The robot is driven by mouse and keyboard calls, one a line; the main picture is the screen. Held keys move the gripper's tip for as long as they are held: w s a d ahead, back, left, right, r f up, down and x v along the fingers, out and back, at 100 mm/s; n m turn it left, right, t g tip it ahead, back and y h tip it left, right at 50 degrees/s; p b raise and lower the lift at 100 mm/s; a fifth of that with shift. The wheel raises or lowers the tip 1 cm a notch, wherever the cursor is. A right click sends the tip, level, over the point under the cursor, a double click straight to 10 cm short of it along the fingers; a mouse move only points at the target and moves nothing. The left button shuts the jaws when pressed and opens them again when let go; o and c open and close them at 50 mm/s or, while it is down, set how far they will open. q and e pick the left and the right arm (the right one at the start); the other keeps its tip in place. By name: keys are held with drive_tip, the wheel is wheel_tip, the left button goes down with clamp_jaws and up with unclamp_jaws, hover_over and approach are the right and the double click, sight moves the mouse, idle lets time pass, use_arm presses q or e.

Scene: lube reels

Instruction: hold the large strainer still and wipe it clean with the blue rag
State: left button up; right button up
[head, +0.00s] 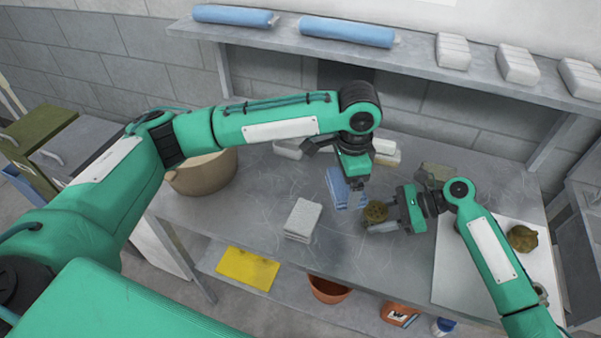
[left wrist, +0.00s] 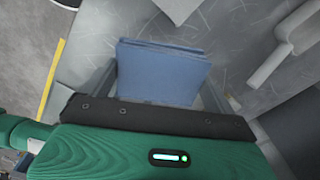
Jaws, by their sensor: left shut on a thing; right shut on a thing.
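The blue rag (head: 338,188) is a folded flat cloth that hangs under my left gripper (head: 354,188). In the left wrist view the rag (left wrist: 162,72) lies between the fingers, and my left gripper (left wrist: 160,92) is shut on it. The large strainer (head: 376,211) looks brown, round and dirty, with a grey part below it. My right gripper (head: 385,212) is shut on it, just above the bench. The rag is close to the strainer's upper left; I cannot tell whether they touch.
The grey bench (head: 265,200) holds a tan pot (head: 203,174), a stack of white cloths (head: 303,219) and a pale mat (head: 455,275) with a brown lump (head: 522,238). A shelf (head: 400,62) with blue rolls (head: 346,32) runs behind. Bare bench lies left of the white stack.

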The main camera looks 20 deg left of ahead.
use_arm(q)
drive_tip(key=shift+n, duration=0.9)
drive_tip(key=d, duration=0.3)
drive_tip(key=d+r, duration=0.1)
drive_tip(key=d, duration=0.1)
drive_tip(key=shift+d, duration=0.35)
drive_tip(key=shift+s+d+f, duration=0.1)
drive_tip(key=shift+d, duration=0.25)
drive_tip(key=shift+f, duration=2.5)
drive_tip(key=shift+f, duration=0.35)
